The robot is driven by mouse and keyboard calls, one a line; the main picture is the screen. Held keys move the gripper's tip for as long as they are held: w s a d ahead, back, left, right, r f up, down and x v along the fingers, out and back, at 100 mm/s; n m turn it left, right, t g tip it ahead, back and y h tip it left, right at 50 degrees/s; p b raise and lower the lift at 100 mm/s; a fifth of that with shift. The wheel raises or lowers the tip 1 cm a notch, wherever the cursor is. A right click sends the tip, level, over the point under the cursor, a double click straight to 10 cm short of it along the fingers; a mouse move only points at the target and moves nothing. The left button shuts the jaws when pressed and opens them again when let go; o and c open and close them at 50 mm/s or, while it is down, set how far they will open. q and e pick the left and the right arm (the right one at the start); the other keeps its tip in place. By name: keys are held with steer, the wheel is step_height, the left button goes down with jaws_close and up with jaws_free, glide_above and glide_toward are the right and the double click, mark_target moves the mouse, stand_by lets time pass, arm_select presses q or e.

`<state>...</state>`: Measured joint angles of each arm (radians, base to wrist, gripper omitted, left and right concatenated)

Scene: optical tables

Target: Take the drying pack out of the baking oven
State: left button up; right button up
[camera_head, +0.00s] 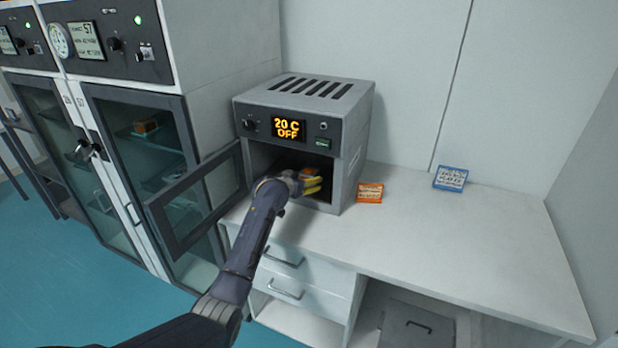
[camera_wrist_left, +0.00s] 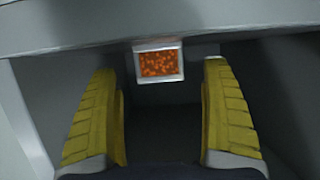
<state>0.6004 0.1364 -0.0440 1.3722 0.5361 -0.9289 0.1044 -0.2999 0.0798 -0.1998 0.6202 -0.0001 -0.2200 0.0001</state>
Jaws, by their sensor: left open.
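The baking oven (camera_head: 352,150) stands on the white counter with its door (camera_head: 200,200) swung open to the left. Its display reads 20 C OFF. My left gripper (camera_head: 313,184) is at the oven's mouth, with yellow fingers reaching into the chamber. The drying pack (camera_head: 311,173), a small orange block, is inside, just beyond the fingers. In the left wrist view the pack (camera_wrist_left: 159,64) shows orange beads in a pale frame, ahead of the fingertips and between their lines. The left gripper (camera_wrist_left: 162,90) is open and empty, apart from the pack. My right gripper is not in view.
An orange label card (camera_head: 369,192) and a blue label card (camera_head: 451,178) are on the counter right of the oven. Glass-door cabinets (camera_head: 150,170) stand at the left. The counter's right part is clear. Oven walls closely surround the gripper.

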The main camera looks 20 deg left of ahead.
mark_target(306, 177)
arm_select(q)
steer(key=shift+x, duration=2.6)
steer(key=shift+r, duration=0.1)
steer(key=c, duration=1.4)
steer(key=shift+o, duration=0.2)
steer(key=shift+r, duration=0.15)
